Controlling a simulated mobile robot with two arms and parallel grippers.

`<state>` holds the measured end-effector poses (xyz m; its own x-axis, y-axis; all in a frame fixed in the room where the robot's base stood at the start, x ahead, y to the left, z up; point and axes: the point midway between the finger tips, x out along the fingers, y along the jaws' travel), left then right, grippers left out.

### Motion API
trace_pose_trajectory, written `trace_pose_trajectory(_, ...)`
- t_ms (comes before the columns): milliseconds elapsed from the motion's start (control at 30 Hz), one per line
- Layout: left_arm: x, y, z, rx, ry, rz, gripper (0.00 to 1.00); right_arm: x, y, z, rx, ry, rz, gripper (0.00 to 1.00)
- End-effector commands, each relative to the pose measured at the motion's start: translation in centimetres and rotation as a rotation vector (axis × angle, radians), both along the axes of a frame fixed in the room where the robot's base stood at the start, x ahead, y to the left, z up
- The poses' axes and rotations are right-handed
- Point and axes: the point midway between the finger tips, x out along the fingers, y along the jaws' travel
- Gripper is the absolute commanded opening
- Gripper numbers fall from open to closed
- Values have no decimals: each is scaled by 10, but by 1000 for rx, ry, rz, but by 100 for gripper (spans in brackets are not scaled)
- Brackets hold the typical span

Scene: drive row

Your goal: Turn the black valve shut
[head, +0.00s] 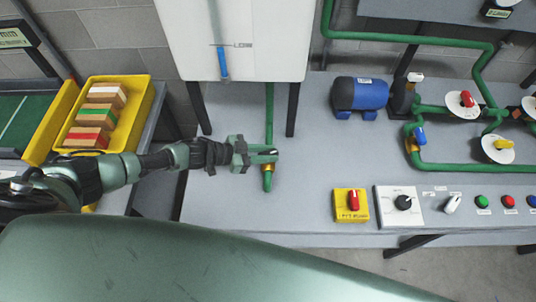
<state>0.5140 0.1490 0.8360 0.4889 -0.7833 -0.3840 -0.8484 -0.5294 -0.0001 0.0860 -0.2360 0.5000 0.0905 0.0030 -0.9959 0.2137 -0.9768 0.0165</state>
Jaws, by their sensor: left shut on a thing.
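A green pipe (269,105) comes down from the white tank to a brass valve body (268,170) at the left part of the grey bench. My left gripper (268,154) is at this fitting, shut on the black valve's handle. Only a small dark part of the handle shows between the fingers; the rest is hidden, so I cannot tell its angle. My right gripper is not in view.
The white tank (235,30) stands on dark legs behind the gripper. A blue motor (360,94), green pipes with a blue-handled valve (419,135), a yellow box with a red switch (352,205) and a white control panel (400,206) are to the right. A yellow crate (148,100) holds boxes at left.

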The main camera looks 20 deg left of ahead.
Motion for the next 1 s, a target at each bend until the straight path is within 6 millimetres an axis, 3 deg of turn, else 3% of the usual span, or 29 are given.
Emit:
trace_pose_trajectory(100, 4, 1, -2, 3, -6, -86, 0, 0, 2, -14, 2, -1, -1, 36)
trace_pose_trajectory(400, 2, 0, -1, 0, -3, -238, 0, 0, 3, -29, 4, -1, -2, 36)
trace_pose_trajectory(1000, 0, -2, 1, -2, -3, -295, 0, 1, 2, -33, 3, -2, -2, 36)
